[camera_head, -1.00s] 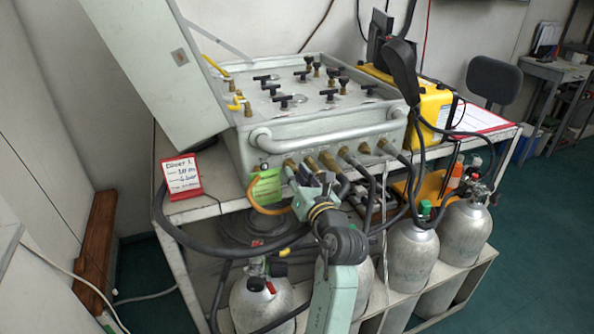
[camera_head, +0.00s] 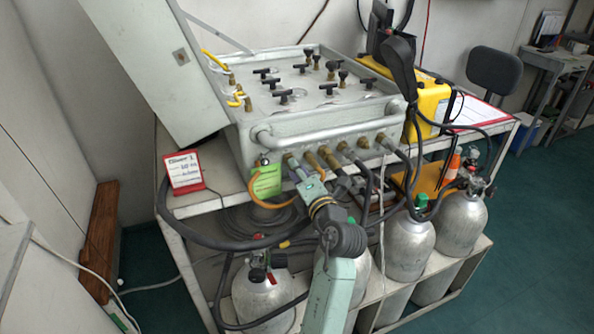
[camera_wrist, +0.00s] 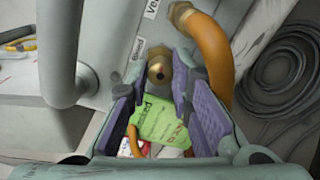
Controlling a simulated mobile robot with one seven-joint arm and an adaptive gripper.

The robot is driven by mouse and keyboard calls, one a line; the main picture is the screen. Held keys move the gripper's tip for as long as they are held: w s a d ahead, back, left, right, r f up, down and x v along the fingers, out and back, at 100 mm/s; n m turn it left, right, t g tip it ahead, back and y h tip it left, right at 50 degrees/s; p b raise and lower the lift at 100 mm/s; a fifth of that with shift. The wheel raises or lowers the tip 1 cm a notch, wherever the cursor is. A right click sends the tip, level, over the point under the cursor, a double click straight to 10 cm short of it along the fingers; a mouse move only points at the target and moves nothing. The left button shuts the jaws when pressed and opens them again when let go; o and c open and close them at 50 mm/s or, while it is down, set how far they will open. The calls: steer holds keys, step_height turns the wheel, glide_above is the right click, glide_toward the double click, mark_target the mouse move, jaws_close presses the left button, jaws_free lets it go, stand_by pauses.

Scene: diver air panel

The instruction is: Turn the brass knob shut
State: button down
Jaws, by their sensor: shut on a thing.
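The brass knob (camera_wrist: 158,70) sits on the front of the grey air panel (camera_head: 240,150), beside a printed label that seems to read "Bleed" in the wrist view. My gripper (camera_wrist: 158,78) has its purple-padded fingers on both sides of the knob and is shut on it. In the head view my gripper (camera_head: 300,176) reaches up to the panel's lower front edge, and I cannot make out the knob there. A green tag (camera_wrist: 158,121) hangs below the knob between the fingers; it also shows in the head view (camera_head: 266,181).
An orange hose (camera_wrist: 214,62) runs close to the right finger. A grey rail (camera_wrist: 62,45) passes to the left. Several brass fittings with black hoses (camera_head: 345,147) line the panel front. A red-framed card (camera_head: 184,167) stands left. Silver cylinders (camera_head: 408,248) stand below.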

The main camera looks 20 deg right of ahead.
steer(key=shift+m, duration=1.2)
steer(key=c, duration=1.7)
jaws_free()
steer(key=s, duration=1.2)
steer(key=shift+d, duration=0.2)
